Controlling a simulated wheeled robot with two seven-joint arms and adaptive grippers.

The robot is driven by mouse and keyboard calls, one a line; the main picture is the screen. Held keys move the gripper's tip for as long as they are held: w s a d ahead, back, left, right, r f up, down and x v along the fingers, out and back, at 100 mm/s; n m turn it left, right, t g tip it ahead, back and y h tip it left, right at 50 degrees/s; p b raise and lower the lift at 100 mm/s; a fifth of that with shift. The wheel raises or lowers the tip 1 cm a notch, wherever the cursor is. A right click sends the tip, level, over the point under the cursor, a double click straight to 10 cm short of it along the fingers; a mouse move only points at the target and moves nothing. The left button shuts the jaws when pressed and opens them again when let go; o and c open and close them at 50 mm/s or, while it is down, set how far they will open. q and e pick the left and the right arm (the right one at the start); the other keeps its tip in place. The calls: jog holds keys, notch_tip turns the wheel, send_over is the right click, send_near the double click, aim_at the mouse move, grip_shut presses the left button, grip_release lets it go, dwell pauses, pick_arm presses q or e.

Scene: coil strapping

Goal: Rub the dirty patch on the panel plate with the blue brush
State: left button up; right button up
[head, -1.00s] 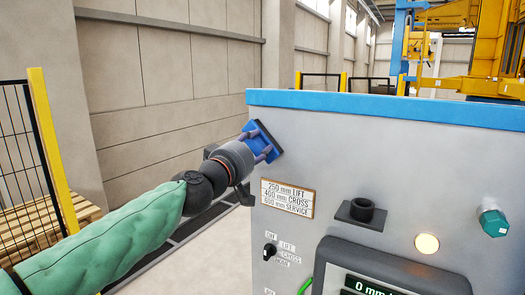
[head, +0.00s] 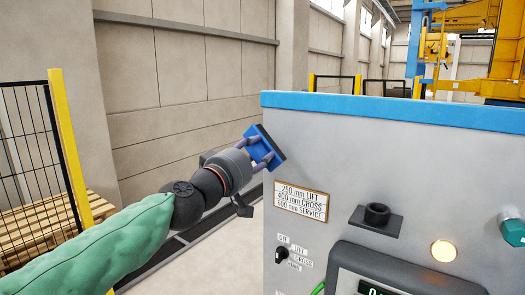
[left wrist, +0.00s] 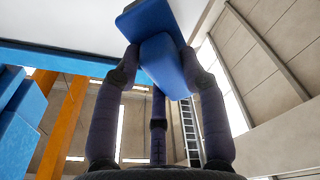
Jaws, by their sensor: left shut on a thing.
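The blue brush (head: 258,145) has a blue body and a dark pad facing right. My left gripper (head: 262,159) is shut on it. The brush is at the upper left edge of the grey panel, above and left of the panel plate (head: 301,201), and does not cover it. I cannot tell whether the pad touches the panel. The plate is light with a brown frame and dark lettering; no distinct dirty patch shows on it. In the left wrist view the brush (left wrist: 160,60) sits between the fingers. My right gripper is out of view.
The grey panel with a blue top edge (head: 390,110) carries a black round holder (head: 376,214), a lit lamp (head: 444,251), a green knob (head: 513,232), a selector switch (head: 281,255) and a display. A yellow-posted fence (head: 68,150) and pallets stand left.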

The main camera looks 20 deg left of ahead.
pick_arm(q)
jog(key=shift+s+a, duration=0.2)
jog(key=shift+s, duration=0.4)
jog(key=shift+v, duration=1.25)
jog(key=shift+s+a+r, duration=0.15)
jog(key=shift+s, duration=0.05)
